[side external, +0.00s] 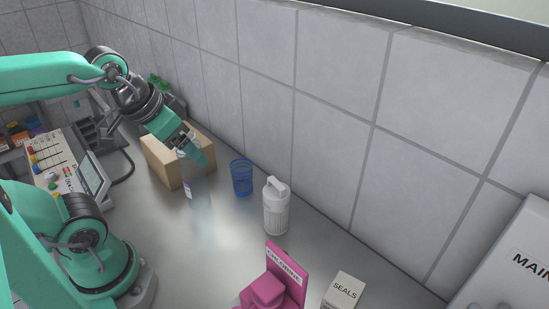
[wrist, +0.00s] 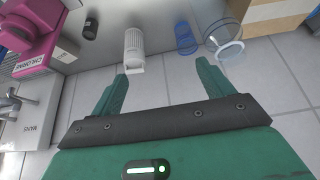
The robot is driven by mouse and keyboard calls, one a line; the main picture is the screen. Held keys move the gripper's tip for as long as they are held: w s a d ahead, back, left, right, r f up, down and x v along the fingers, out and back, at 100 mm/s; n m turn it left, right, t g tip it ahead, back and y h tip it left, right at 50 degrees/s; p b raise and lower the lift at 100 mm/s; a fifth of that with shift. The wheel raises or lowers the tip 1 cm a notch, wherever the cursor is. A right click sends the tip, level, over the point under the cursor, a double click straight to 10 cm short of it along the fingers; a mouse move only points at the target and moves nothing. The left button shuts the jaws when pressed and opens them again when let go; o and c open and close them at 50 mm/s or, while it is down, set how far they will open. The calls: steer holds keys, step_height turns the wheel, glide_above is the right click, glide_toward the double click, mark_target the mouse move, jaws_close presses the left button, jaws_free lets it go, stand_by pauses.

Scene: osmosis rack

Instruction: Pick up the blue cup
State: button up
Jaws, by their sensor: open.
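The blue cup (side external: 242,178) is translucent and stands upright on the grey bench near the tiled wall, between a clear bottle and a white canister. In the wrist view the blue cup (wrist: 186,38) shows near the top, beyond the right finger. My gripper (side external: 200,150) is up and to the left of the cup in the side view, over the clear bottle, apart from the cup. In the wrist view my gripper (wrist: 162,72) has its two green fingers spread with nothing between them. One finger hides part of the other in the side view.
A clear bottle (side external: 190,172) stands left of the cup, in front of a cardboard box (side external: 165,165). A white canister (side external: 276,208) stands to its right. A pink chlorine holder (side external: 270,285) and a seals box (side external: 344,290) are nearer the front. The bench front middle is bare.

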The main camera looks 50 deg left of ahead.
steer(key=n+g, duration=0.6)
steer(key=n, duration=1.6)
glide_above(240, 163)
steer(key=s+d, duration=0.2)
steer(key=d, duration=0.1)
step_height(240, 163, down, 14)
steer(key=shift+w+a+f, duration=0.2)
steer(key=shift+a+f, duration=0.15)
steer(key=shift+f, duration=0.15)
steer(key=shift+f, duration=1.3)
